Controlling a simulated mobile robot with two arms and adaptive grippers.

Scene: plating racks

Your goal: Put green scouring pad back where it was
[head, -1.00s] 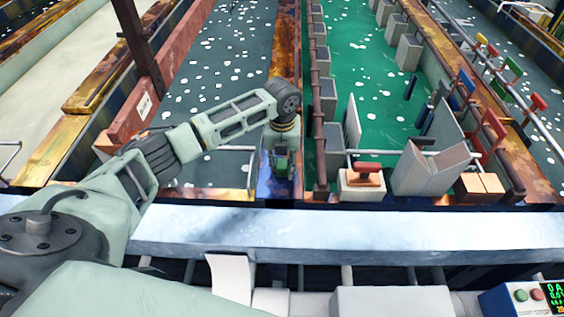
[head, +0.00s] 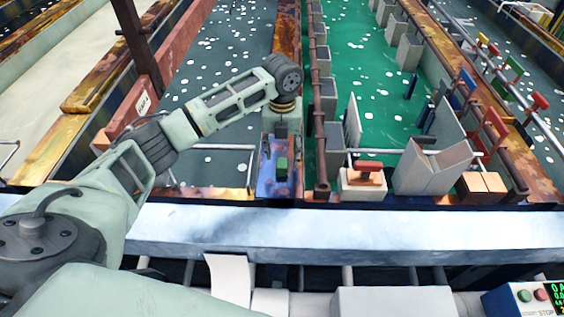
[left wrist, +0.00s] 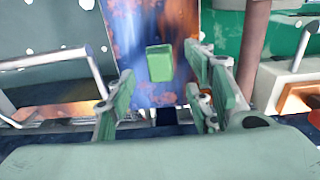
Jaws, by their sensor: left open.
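The green scouring pad (head: 282,168) is a small green block. It lies on the blue and rust-stained ledge (head: 265,185) between two tanks. It also shows in the left wrist view (left wrist: 159,63), with bare ledge around it. My left gripper (head: 281,138) is above and behind the pad in the head view, apart from it. In the left wrist view its green-padded fingers are spread wide and empty, with the pad seen between and beyond them. My right gripper is not in view.
A brown vertical-looking pipe (head: 319,150) runs just right of the ledge. A metal rail (head: 225,147) is at left. A pale beam (head: 350,228) crosses in front.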

